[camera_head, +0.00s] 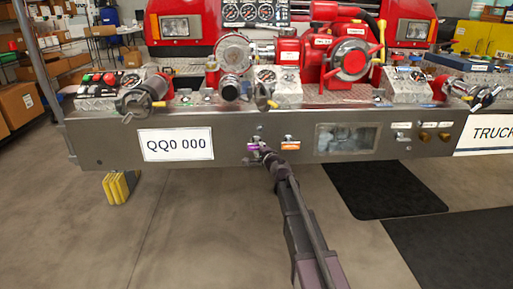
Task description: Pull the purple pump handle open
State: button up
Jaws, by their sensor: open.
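The purple pump handle (252,147) is a small purple piece on the front face of the grey metal bumper, right of the "QQ0 000" plate. My arm reaches up from the bottom of the picture. My gripper (265,153) is at the bumper face, right at the lower right of the purple handle, and overlaps part of it in the picture. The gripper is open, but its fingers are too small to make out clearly. I cannot tell whether it touches the handle.
An orange handle (290,145) sits just right of the gripper. Valves, gauges and a red pump (340,60) stand on top of the bumper (110,145). Yellow chocks (119,187) and black mats (385,190) lie on the floor.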

jog(key=shift+w, duration=0.2)
grip_shut()
jog(key=s, duration=0.7)
jog(key=shift+s, duration=0.3)
grip_release()
